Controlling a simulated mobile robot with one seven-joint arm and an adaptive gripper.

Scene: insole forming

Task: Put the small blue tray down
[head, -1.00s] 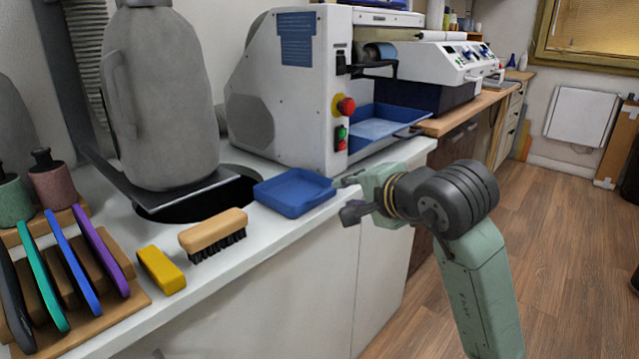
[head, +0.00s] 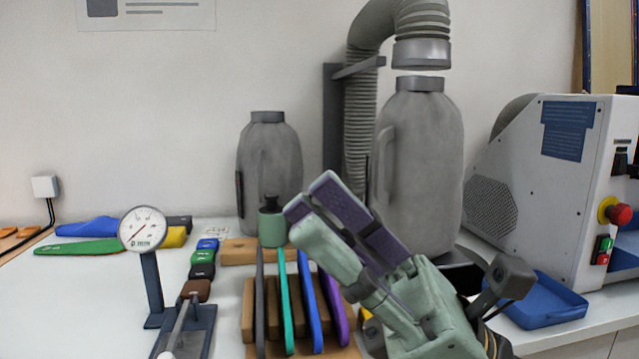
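The small blue tray (head: 542,301) is a shallow, open box. It lies flat on the white counter at the right, in front of the white machine. My gripper (head: 308,204) is in the middle foreground, pointing up and left, well to the left of the tray. Its two fingers with dark purple pads look spread apart, and nothing shows between them. My wrist hides part of the counter just left of the tray.
A rack (head: 248,305) with several coloured insoles stands below my fingers. A dial gauge (head: 143,229) is at the left. Grey canisters (head: 418,165) stand behind my gripper. The white machine (head: 540,190) is at the right, with a larger blue tray (head: 627,250).

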